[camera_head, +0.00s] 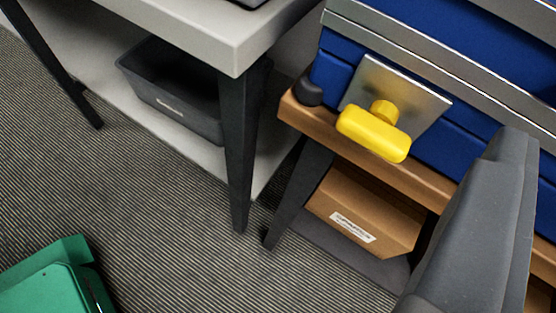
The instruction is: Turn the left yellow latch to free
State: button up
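The yellow latch (374,132) is a rounded bar on a short round stem. It is on a silver metal plate (418,103) at the left front of a blue case (438,52). The bar slants down to the right in the picture. A dark grey part, seemingly of my gripper (475,225), rises from the bottom right. It appears to the right of the latch and apart from it in the picture. Only this part shows, so I cannot tell whether the gripper is open or shut. Nothing is seen held. No second latch is in view.
The case rests on a wooden-edged bench (410,183) with a cardboard box (365,215) on its lower shelf. A light grey table (205,35) with a dark bin (180,95) beneath stands left. A green object (50,285) is at bottom left. Striped carpet (150,200) lies between.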

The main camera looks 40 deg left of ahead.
aim_at(368, 145)
jog(key=s+a+f+m+t+y, duration=0.2)
jog(key=s+a+f+y, duration=0.2)
jog(key=s+f, duration=0.55)
jog(key=x, duration=0.4)
jog(key=f+x, duration=0.1)
jog(key=x, duration=0.4)
jog(key=b+x, duration=0.1)
jog(key=x, duration=0.3)
jog(key=shift+w+f, duration=0.15)
jog(key=shift+w, duration=0.25)
jog(key=c, duration=1)
